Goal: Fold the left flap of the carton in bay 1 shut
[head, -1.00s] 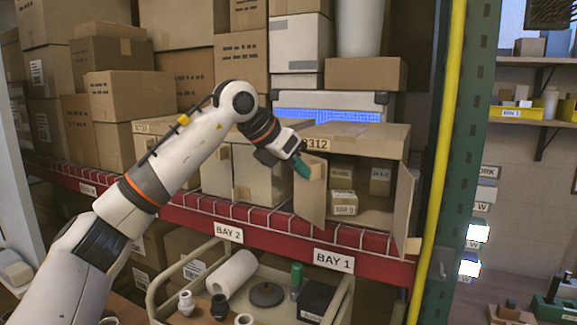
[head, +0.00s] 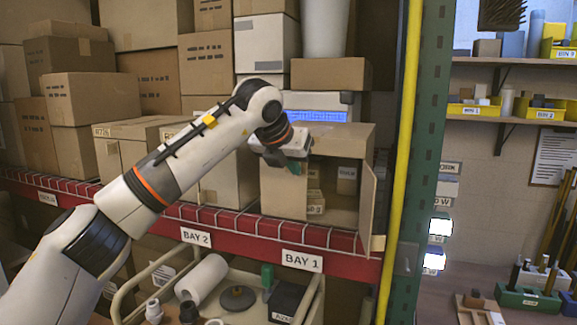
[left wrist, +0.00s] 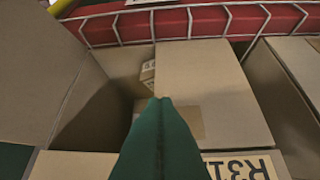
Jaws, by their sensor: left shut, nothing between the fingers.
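The carton (head: 345,137) stands on the bay 1 shelf with its open front towards me. Its left flap (head: 282,192) is swung partly across the left of the opening, and the flap also shows in the left wrist view (left wrist: 205,75). Its right flap (head: 368,208) stands open outward. My left gripper (head: 295,167) is shut and empty, with its green fingertips at the upper part of the left flap. In the left wrist view the fingertips (left wrist: 165,105) overlap the flap; whether they touch it is unclear. My right gripper is out of view.
Small boxes (head: 346,180) lie inside the carton. A closed carton (head: 228,180) stands to its left in bay 2. A yellow pole (head: 399,150) and green post (head: 430,130) bound the right side. A cart with a white roll (head: 203,278) stands below the red shelf rail.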

